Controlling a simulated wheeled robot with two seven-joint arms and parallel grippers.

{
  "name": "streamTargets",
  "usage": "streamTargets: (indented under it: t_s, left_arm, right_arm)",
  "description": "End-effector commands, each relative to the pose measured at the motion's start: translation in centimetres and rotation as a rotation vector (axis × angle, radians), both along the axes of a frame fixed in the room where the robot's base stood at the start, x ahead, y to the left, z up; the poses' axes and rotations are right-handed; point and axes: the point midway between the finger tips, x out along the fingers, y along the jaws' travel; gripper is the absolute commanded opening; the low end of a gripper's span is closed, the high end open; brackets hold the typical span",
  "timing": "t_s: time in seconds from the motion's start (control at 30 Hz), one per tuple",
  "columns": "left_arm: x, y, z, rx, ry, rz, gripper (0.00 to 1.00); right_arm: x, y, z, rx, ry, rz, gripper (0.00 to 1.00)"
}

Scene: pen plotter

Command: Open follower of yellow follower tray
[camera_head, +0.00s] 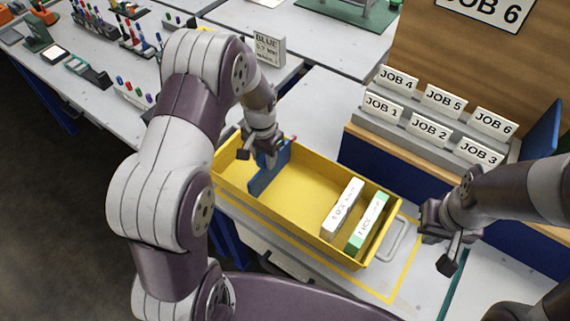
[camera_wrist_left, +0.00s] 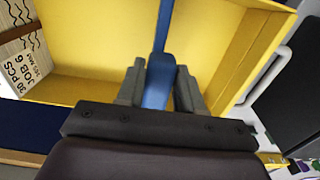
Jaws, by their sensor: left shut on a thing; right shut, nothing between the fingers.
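The yellow follower tray (camera_head: 295,213) lies on the table below my arms, open at the top. Its blue follower (camera_head: 268,172) stands across the tray near the left end. My left gripper (camera_head: 265,158) is at the follower's top and is shut on it. In the left wrist view the two fingers (camera_wrist_left: 159,90) clasp a blue upright part of the follower (camera_wrist_left: 160,72), with the yellow tray (camera_wrist_left: 95,35) around it. My right gripper (camera_head: 441,250) is shut and empty, to the right of the tray, apart from it.
A white pack (camera_head: 342,208) and a green-and-white pack (camera_head: 368,222) stand in the tray's right end. The tray's middle is bare. A rack of JOB cards (camera_head: 430,130) stands behind. A BLUE label sign (camera_head: 269,48) and pen racks (camera_head: 97,22) are further back.

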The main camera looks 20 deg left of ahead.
Motion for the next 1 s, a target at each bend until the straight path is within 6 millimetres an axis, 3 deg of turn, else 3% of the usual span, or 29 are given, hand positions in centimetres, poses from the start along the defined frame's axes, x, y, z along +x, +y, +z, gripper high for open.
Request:
streamTargets:
  t_s: [0.2, 0.57, 0.6, 0.67, 1.0]
  left_arm:
    - [0.6, 1.7, 0.0, 0.001, -0.001, 0.001, 0.00]
    - [0.7, 1.9, 0.0, 0.001, -0.003, 0.000, 0.00]
    - [0.7, 1.9, 0.0, 0.001, -0.003, 0.000, 0.39]
    - [0.7, 1.9, 0.0, 0.000, -0.002, 0.000, 0.57]
    - [0.7, 1.9, 0.5, 0.000, -0.002, 0.000, 0.57]
  right_arm:
    - [0.0, 0.0, 0.1, 0.000, 0.000, 0.000, 0.00]
    - [0.0, 0.0, 0.1, 0.000, 0.000, 0.000, 0.00]
    - [0.0, 0.0, 0.1, 0.000, 0.000, 0.000, 0.00]
    - [0.0, 0.0, 0.1, 0.000, 0.000, 0.000, 0.00]
    - [0.0, 0.0, 0.0, 0.000, 0.000, 0.000, 0.00]
